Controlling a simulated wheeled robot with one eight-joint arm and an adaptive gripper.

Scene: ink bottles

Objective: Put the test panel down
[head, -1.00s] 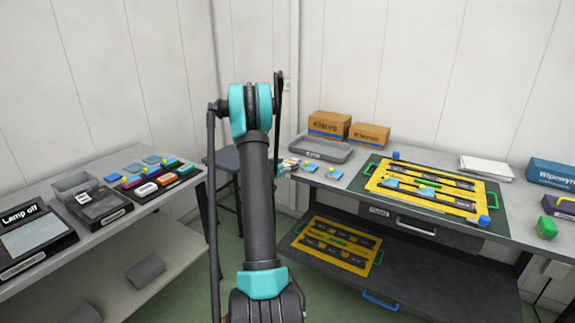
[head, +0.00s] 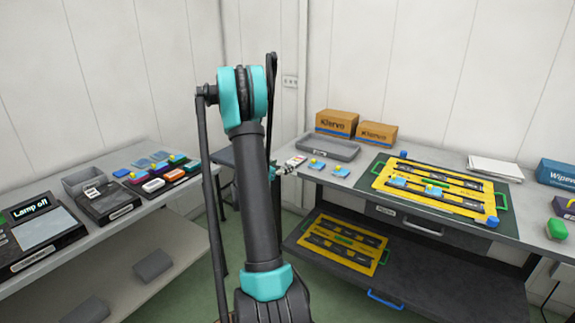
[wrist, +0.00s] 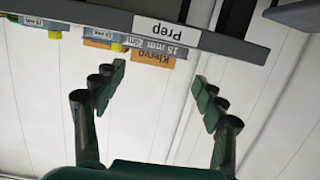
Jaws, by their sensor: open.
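No object in view is clearly marked as the test panel, so I cannot tell which one it is. Small blue pieces with yellow knobs lie near the left end of the right bench, one (head: 316,164) beside another (head: 340,171). More blue pieces (head: 433,190) lie on the yellow frame (head: 455,205). My gripper (wrist: 159,92) is open in the wrist view, with nothing between its fingers. Beyond it, upside down, are a bench edge labelled Prep (wrist: 168,32) and a piece labelled 15 mm (wrist: 163,46). In the head view my arm mostly hides the gripper.
The right bench holds a grey tray (head: 331,150), cardboard boxes (head: 338,122) and white sheets (head: 495,167). A second yellow frame (head: 345,260) lies on the shelf below. The left bench carries a Lamp off unit (head: 38,228), a grey bin (head: 82,178) and several coloured blocks (head: 152,185).

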